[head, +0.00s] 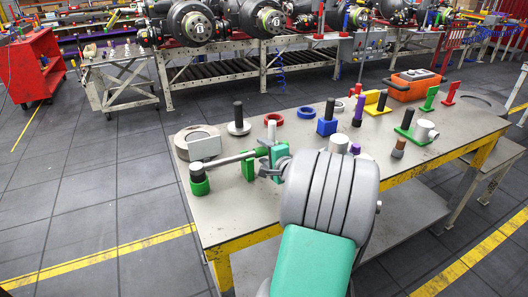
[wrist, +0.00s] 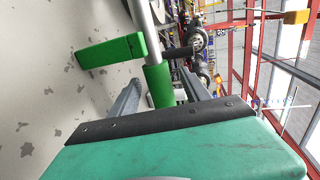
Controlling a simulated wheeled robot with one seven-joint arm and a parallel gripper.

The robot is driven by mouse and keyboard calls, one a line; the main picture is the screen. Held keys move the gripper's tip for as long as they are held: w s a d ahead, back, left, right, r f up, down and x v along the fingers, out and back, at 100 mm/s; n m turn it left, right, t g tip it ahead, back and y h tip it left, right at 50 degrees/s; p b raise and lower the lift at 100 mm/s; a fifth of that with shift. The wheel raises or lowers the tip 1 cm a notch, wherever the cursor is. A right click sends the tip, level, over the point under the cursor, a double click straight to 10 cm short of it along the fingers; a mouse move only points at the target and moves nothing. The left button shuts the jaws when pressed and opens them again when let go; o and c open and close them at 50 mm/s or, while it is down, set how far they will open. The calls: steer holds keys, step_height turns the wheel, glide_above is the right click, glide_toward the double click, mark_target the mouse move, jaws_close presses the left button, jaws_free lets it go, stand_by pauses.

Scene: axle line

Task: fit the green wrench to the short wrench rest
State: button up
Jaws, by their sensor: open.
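The green wrench has a grey shaft (head: 230,159) and a green handle (head: 262,152); its handle (wrist: 159,86) also shows in the wrist view. The shaft runs level to the left, above the table. A green upright block (head: 248,168), apparently the short wrench rest, stands under the shaft near the handle; it also shows in the wrist view (wrist: 110,52). Whether the shaft is seated on it, I cannot tell. My gripper (wrist: 160,92) is open, its fingers on either side of the handle. My arm hides part of the table in the head view.
A tape-like ring (head: 197,140), a black-posted disc (head: 238,120) and a blue block (head: 327,125) stand behind. An orange toolbox (head: 413,86) is at the back right. The table's front left is clear.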

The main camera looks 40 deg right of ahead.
steer(key=v, duration=0.8)
steer(key=shift+b, duration=0.4)
steer(key=shift+w+r, duration=0.1)
